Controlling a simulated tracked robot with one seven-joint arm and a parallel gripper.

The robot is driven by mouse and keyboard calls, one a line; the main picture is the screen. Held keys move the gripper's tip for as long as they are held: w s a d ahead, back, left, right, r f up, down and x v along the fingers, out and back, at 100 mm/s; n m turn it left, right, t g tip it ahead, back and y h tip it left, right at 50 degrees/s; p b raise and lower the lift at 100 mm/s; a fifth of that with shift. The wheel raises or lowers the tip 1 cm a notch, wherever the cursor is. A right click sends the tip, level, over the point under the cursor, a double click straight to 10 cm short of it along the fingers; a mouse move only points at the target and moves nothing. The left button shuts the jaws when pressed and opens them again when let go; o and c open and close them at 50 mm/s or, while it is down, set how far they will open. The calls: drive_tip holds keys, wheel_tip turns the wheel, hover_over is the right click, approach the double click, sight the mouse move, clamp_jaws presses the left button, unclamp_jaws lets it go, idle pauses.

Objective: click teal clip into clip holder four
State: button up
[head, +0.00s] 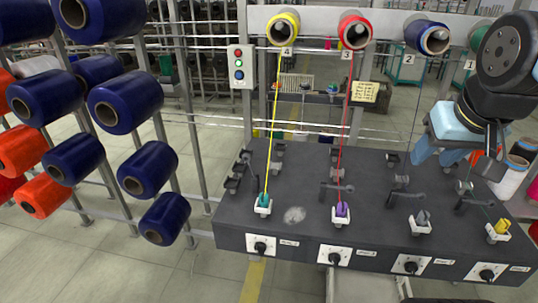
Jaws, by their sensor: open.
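The teal clip (264,200) stands upright at the white clip holder four (263,210), at the left front of the dark machine top. The yellow thread from the yellow spool (283,28) labelled 4 runs down to the clip. At this size I cannot tell whether the clip is fully seated. My gripper (450,157) is open, with light blue fingers, over the right part of the machine top. It is well to the right of the teal clip and apart from it. Nothing shows between its fingers.
A purple clip (342,209) with red thread, a grey clip (422,216) and a yellow clip (502,226) stand in the other holders. Small black thread guides (337,187) rise behind them. Knobs (260,246) line the front.

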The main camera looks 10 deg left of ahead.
drive_tip(key=shift+a, duration=0.15)
drive_tip(key=g, duration=0.6)
approach(264, 195)
drive_tip(key=shift+s+m, duration=0.1)
drive_tip(key=shift+m, duration=0.3)
drive_tip(key=shift+a+f, duration=0.1)
drive_tip(key=shift+f, duration=4.5)
